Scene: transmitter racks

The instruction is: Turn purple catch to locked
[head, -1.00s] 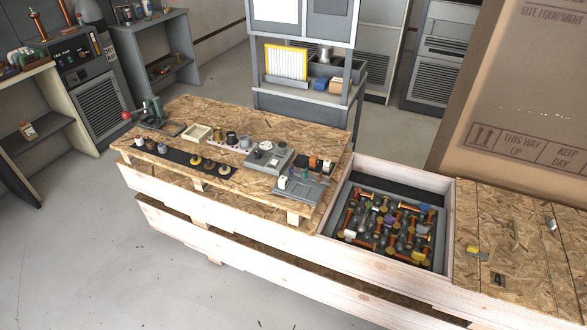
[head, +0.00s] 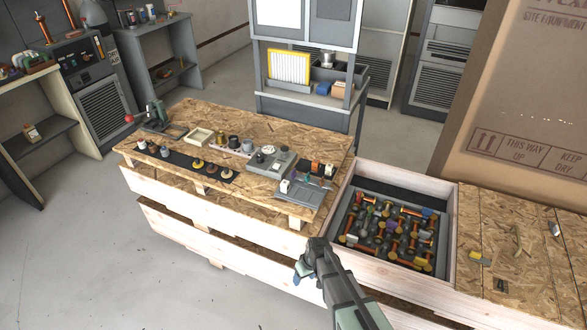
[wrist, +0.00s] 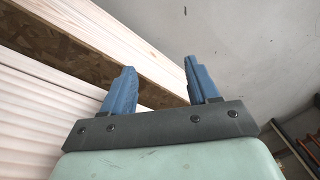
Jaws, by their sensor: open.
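A low grey fixture (head: 298,197) sits at the front right corner of the wooden crate top in the head view. It carries small coloured blocks and thin levers. A tiny purple-pink part (head: 309,179) shows on it, perhaps the purple catch; it is too small to tell its position. My gripper (head: 300,274) is in front of the crates, below and nearer than the fixture, touching nothing visible. In the wrist view, its two blue fingers (wrist: 163,88) are apart with nothing between them. The fixture is not in the wrist view.
An open bin (head: 450,232) of orange spools and knobs lies right of the fixture. A grey box with knobs (head: 270,160) and a dark strip of round knobs (head: 184,160) share the crate top. Pale crate planks (wrist: 40,95) are close left of my fingers. The floor (head: 110,260) in front is clear.

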